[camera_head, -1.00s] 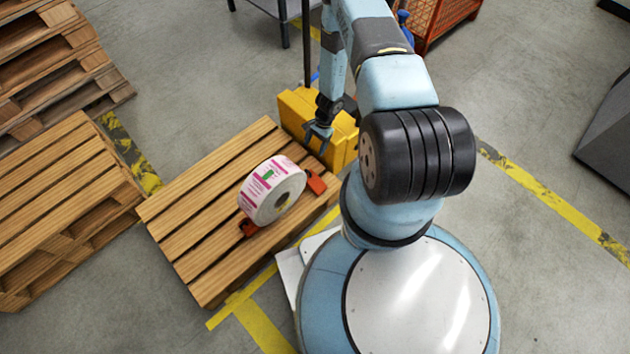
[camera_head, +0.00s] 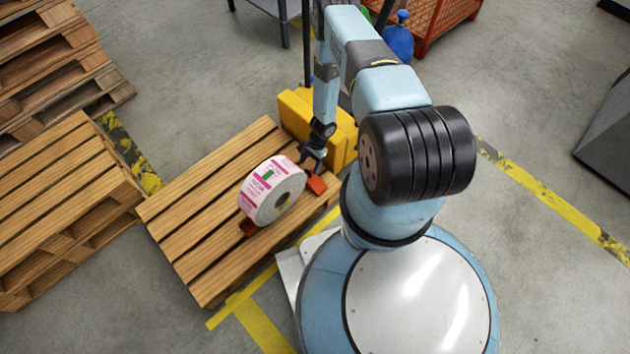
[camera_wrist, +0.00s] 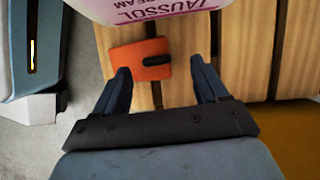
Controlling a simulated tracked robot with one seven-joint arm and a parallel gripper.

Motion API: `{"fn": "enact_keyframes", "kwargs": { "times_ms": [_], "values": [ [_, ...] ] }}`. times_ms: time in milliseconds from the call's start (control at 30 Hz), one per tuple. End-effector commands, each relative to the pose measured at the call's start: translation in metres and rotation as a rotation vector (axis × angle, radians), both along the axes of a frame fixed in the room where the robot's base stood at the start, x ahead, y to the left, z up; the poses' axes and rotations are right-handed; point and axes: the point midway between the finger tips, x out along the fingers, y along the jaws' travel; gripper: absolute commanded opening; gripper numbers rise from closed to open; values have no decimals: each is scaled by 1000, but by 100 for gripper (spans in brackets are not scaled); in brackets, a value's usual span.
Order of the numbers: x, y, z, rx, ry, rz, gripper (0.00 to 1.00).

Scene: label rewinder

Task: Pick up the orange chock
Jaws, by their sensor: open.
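An orange chock (camera_head: 317,185) lies on the wooden pallet (camera_head: 195,215), close against the right side of a label roll (camera_head: 272,190). In the wrist view the orange chock (camera_wrist: 140,60) shows a dark slot or handle and lies just ahead of my gripper (camera_wrist: 162,75), nearer its left finger. My gripper (camera_head: 312,168) is open and empty, just above the chock in the head view. The roll (camera_wrist: 150,8) also shows at the top of the wrist view.
A yellow case (camera_head: 340,140) stands right behind the pallet, close to my gripper. Stacked pallets (camera_head: 60,200) are on the left. An orange mesh crate (camera_head: 440,20) and a blue object (camera_head: 398,42) are at the back.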

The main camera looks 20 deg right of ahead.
Motion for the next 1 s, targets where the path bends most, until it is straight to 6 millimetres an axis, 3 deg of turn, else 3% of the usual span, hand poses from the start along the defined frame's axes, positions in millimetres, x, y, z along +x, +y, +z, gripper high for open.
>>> {"fn": "enact_keyframes", "kwargs": {
  "times_ms": [300,600,1000],
  "values": [
    [-9,13,-36,-1,1,2,73],
    [-9,15,-41,0,1,0,73],
    [-8,16,-41,1,-2,1,34]
  ]
}}
